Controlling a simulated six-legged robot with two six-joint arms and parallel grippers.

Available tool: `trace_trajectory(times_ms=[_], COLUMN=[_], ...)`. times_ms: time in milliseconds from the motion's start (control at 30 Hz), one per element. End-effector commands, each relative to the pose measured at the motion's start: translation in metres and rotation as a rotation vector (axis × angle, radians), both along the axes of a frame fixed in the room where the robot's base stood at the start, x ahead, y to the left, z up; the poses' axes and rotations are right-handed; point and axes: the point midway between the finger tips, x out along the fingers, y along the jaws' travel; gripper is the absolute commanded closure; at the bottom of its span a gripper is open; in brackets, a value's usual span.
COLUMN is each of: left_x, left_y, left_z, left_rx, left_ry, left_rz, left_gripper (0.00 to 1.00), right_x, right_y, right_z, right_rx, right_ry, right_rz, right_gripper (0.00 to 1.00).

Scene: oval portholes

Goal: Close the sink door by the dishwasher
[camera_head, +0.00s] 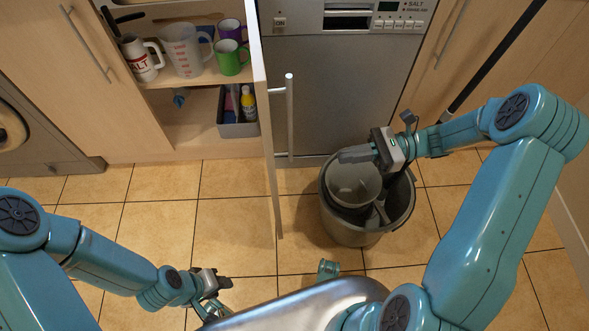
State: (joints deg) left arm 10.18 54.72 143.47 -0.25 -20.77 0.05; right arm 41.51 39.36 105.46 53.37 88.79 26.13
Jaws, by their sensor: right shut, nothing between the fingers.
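The sink door (272,150) stands open beside the dishwasher (330,85), seen nearly edge-on and jutting out towards me. Its metal bar handle (289,125) is on the side facing the dishwasher. My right gripper (345,156) is shut and empty, pointing left above the grey bucket, a short way right of the door and apart from its handle. My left gripper (222,298) appears open and empty, low over the floor, left of the door and nearer to me. The open cupboard (200,135) shows its shelves to the left of the door.
A grey bucket (350,235) stands on the tiles in front of the dishwasher, under my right gripper. Mugs, a measuring jug (185,50) and a grey caddy (238,128) sit inside the cupboard. A dark pole (490,60) leans at right. Floor left of the door is clear.

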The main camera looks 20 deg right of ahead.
Motion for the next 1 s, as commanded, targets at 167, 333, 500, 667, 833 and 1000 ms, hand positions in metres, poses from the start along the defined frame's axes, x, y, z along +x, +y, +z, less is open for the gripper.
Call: trace_trajectory(times_ms=[167, 333, 500, 667, 833, 1000], left_x=[0.000, 0.002, 0.004, 0.006, 0.008, 0.009], left_y=[0.000, 0.002, 0.004, 0.005, 0.007, 0.008], left_z=[-0.006, -0.013, -0.023, -0.031, -0.039, -0.041], left_rx=[0.000, 0.002, 0.002, 0.004, 0.006, 0.006], left_ry=[-0.001, -0.003, -0.006, -0.011, -0.014, -0.015], left_rz=[0.001, 0.006, 0.014, 0.022, 0.030, 0.033], left_gripper=[0.61, 0.61, 0.61, 0.61, 0.61, 0.61], right_x=[0.005, 0.010, 0.016, 0.022, 0.026, 0.028], right_y=[0.002, 0.031, 0.070, 0.103, 0.127, 0.137], right_z=[0.004, 0.002, 0.002, 0.002, 0.002, 0.003], right_rx=[0.028, 0.027, 0.026, 0.025, 0.024, 0.024], right_ry=[-0.008, -0.008, -0.008, -0.007, -0.007, -0.006], right_rz=[-0.001, 0.007, 0.010, 0.009, 0.005, 0.002], right_gripper=[1.00, 1.00, 1.00, 1.00, 1.00, 1.00])
